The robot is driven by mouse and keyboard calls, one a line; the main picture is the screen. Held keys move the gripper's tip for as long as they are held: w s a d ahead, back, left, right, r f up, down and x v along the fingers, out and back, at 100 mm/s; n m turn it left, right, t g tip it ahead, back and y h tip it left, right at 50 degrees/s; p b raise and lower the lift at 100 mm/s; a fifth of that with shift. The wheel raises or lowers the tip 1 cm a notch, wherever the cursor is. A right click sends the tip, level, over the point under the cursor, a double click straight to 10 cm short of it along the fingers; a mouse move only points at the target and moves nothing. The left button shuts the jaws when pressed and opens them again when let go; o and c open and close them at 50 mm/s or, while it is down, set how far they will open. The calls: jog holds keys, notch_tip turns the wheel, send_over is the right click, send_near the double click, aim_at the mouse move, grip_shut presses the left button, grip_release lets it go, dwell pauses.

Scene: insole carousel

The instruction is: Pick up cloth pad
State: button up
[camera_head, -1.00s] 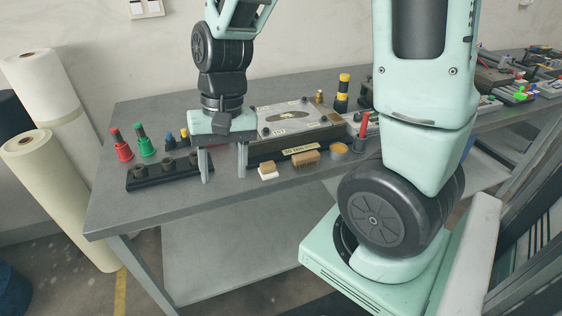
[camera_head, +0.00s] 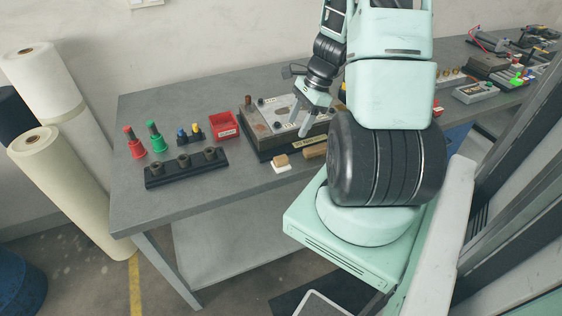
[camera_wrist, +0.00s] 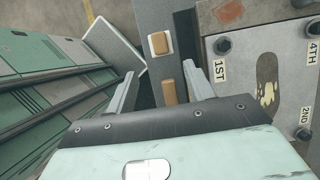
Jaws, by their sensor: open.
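My gripper (camera_head: 301,120) is open and empty, tilted above the metal fixture in the head view. In the wrist view my gripper (camera_wrist: 160,72) has its fingers well apart. A second tan block (camera_wrist: 169,92) shows between the fingers, below them.
The metal fixture (camera_wrist: 293,55) with bolts and number labels stands right of the pad. A red bin (camera_head: 224,125), a black rack (camera_head: 187,168) and red and green bottles stand to the left. The bench (camera_head: 245,185) is clear left of the pad.

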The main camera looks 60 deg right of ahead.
aim_at(281, 158)
jog(key=p+x, duration=0.1)
jog(key=x, duration=1.1)
jog(key=c, duration=1.1)
